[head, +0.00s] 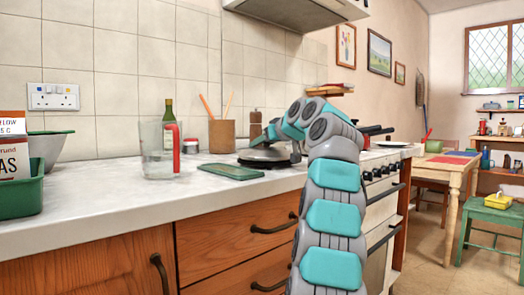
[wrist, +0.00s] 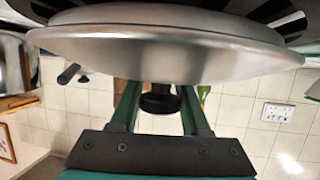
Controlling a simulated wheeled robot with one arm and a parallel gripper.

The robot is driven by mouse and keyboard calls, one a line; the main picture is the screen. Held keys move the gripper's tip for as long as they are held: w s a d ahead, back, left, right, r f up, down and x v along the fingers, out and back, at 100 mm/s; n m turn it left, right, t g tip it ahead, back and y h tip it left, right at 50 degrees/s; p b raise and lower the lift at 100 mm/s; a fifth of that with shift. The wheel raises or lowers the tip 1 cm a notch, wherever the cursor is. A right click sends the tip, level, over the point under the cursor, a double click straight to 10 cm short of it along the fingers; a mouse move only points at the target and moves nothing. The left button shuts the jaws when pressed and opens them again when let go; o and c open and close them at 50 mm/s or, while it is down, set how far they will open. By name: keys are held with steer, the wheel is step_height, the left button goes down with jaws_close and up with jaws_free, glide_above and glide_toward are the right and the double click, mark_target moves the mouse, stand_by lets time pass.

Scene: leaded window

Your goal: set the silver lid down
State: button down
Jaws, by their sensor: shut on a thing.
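The silver lid (wrist: 165,50) fills the top of the wrist view, a shallow round metal lid with a black knob (wrist: 160,100). My gripper (wrist: 158,105) is shut on the knob, one green finger on each side of it. In the head view the lid (head: 262,155) is low over the worktop, close above or touching a dark object (head: 271,164); I cannot tell which. My gripper (head: 266,139) is above it there, its fingertips small and partly hidden by my arm. Black slatted parts (wrist: 265,10) show past the lid's rim in the wrist view.
A green board or tablet (head: 231,172) lies just left of the lid. A utensil pot (head: 222,136) and a pepper mill (head: 256,122) stand behind. A clear jug (head: 159,150) stands further left, with bare worktop (head: 120,205) in front. The cooker (head: 380,180) is right.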

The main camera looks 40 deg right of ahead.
steer(key=shift+f, duration=0.15)
steer(key=shift+f, duration=0.15)
steer(key=shift+c, duration=1.8)
jaws_free()
steer(key=shift+r, duration=0.25)
steer(key=shift+s+r, duration=0.1)
steer(key=shift+s, duration=0.05)
steer(key=v, duration=1.1)
steer(key=shift+s+r+b, duration=0.1)
steer(key=shift+s+b, duration=0.25)
